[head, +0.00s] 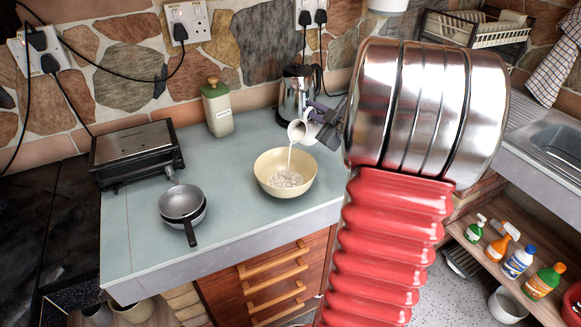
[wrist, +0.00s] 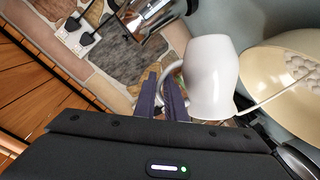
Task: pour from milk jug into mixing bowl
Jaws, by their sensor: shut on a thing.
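The white milk jug (head: 308,139) is tilted, its mouth toward the lower left, above the right part of the mixing bowl. A thin white stream runs from its lip down into the bowl. The cream mixing bowl (head: 263,176) stands upright on the counter with white lumpy contents inside. My gripper (head: 325,118) is shut on the jug's handle. In the wrist view, the jug (wrist: 210,75) is beside the gripper fingers (wrist: 163,98), and the bowl (wrist: 258,65) is at the right, with the stream reaching it.
A metal kettle (head: 297,92) stands behind the jug. Stacked grey pans (head: 182,205) and a black-and-steel grill (head: 137,153) are further left. The counter (head: 235,225) is clear in front of the bowl.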

